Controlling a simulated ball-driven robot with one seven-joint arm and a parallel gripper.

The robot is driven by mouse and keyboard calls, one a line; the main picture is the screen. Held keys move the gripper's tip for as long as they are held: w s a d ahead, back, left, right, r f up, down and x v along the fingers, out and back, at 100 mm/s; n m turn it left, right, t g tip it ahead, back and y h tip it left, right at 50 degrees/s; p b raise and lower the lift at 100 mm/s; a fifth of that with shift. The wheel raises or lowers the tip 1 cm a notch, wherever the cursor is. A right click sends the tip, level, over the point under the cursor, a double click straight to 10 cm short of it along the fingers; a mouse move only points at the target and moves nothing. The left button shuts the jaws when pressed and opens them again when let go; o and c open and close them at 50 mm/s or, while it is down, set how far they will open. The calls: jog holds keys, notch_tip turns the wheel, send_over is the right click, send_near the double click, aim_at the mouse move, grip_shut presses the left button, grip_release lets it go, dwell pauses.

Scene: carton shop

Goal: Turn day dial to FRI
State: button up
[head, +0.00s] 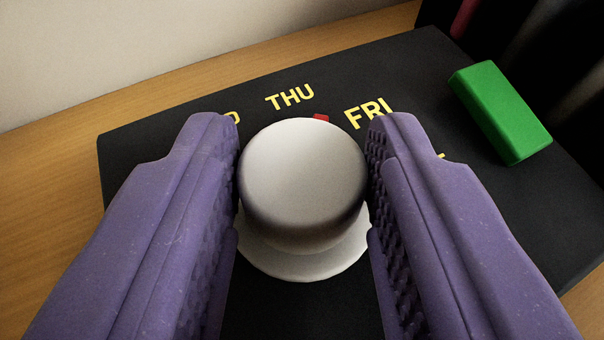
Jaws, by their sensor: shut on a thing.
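The white day dial (302,180) stands on a black panel (180,140), its round knob above a wider white base. My purple gripper (303,180) is shut on the knob, one finger on its left side and one on its right. Yellow day labels lie behind the dial: THU (290,97) to the upper left and FRI (368,112) to the upper right, partly covered by the right finger. A red mark (321,118) shows just behind the knob, between THU and FRI, nearer FRI. Other labels are mostly hidden by the fingers.
A green block (500,111) lies on the panel at the right. The panel rests on a wooden surface (45,180) with a pale wall (150,40) behind. Dark objects and a reddish one (465,17) stand at the upper right.

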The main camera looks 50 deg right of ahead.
jog(key=shift+a+f+m+g+h+b, duration=0.1)
jog(key=shift+f+m+g+h+b, duration=0.2)
jog(key=shift+m+g+b, duration=0.5)
jog(key=o, duration=1)
jog(key=shift+s, duration=0.1)
jog(key=shift+o, duration=0.2)
jog(key=shift+w, duration=0.2)
jog(key=shift+r, duration=0.2)
jog(key=p+v, duration=0.2)
jog(key=v, duration=0.5)
jog(key=shift+s+a, duration=0.3)
jog(key=shift+s, duration=0.05)
jog(key=shift+n, duration=0.3)
